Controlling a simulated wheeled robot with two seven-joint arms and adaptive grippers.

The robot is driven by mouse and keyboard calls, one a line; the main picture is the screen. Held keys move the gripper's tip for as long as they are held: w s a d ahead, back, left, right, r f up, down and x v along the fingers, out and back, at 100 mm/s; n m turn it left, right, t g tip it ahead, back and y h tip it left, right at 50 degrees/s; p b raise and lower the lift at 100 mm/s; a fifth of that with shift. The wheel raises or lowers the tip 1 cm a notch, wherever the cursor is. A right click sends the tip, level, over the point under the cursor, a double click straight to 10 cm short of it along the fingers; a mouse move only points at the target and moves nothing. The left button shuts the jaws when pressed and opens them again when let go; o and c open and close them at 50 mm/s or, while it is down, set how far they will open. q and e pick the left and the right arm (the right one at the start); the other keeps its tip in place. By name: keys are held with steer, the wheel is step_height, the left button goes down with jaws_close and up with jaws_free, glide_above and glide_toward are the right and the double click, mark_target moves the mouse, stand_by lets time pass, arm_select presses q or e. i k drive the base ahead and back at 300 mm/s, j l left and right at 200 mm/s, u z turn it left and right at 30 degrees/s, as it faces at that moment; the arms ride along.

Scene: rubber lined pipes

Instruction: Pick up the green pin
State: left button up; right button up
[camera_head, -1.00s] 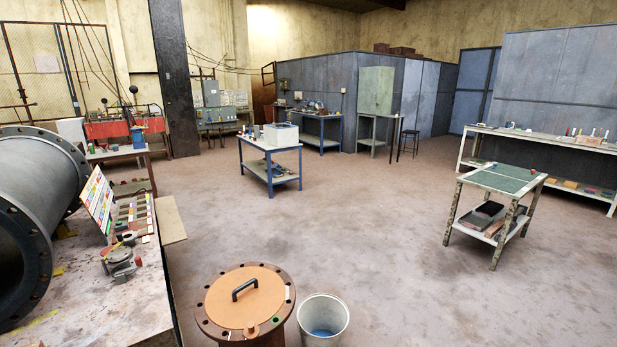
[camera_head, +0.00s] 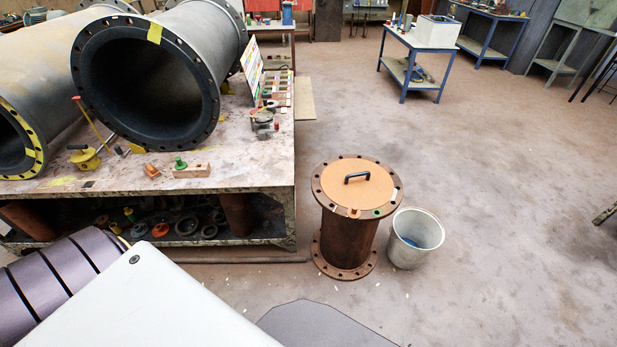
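A small green pin-like piece (camera_head: 180,163) stands upright near the front edge of the large worktable (camera_head: 240,152). It is next to a wooden block (camera_head: 192,171), and I cannot tell whether it touches the block. A small green spot (camera_head: 376,212) also shows on the rim of the flanged drum; it is too small to tell whether it is a pin. Neither of my grippers is in view.
Large rubber-lined pipes (camera_head: 195,30) lie on the worktable. An orange piece (camera_head: 151,170) and a yellow tool (camera_head: 86,158) are near its front edge. A rusty flanged drum (camera_head: 348,240) and a bucket (camera_head: 416,238) stand right of the table.

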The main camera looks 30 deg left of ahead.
mark_target(180, 165)
steer(key=u, duration=2.1)
